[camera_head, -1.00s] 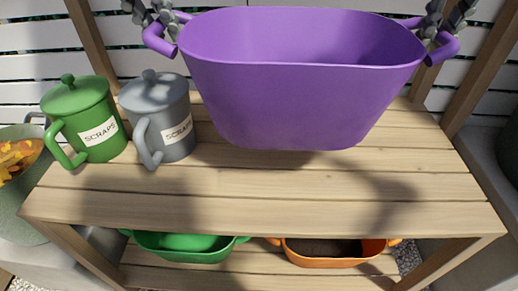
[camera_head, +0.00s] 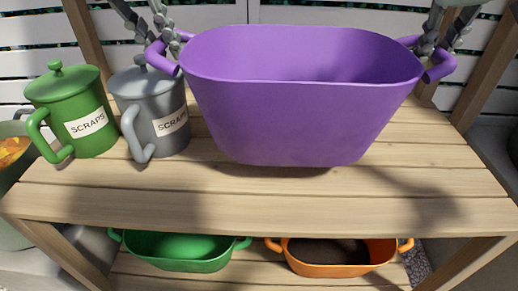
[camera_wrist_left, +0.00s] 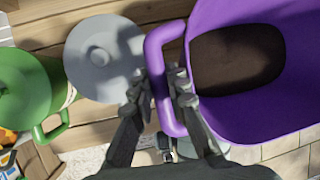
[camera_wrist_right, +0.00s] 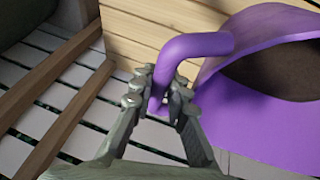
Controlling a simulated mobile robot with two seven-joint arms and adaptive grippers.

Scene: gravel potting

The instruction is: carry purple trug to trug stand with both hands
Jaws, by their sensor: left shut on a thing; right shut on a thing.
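The purple trug (camera_head: 290,120) is a large tub with a handle at each end, upright over the wooden bench top. I cannot tell whether its base touches the slats. My left gripper (camera_head: 166,42) is shut on its left handle; the left wrist view shows the fingers (camera_wrist_left: 168,90) around the handle bar. My right gripper (camera_head: 428,48) is shut on the right handle, also seen in the right wrist view (camera_wrist_right: 162,92). Dark brown material (camera_wrist_left: 238,58) lies in the trug. The trug stand is not one I can single out.
A grey SCRAPS canister (camera_head: 152,108) stands close to the trug's left side, with a green SCRAPS canister (camera_head: 72,110) beside it. A green trug (camera_head: 180,252) and an orange trug (camera_head: 335,262) sit on the lower shelf. The bench front (camera_head: 270,205) is clear.

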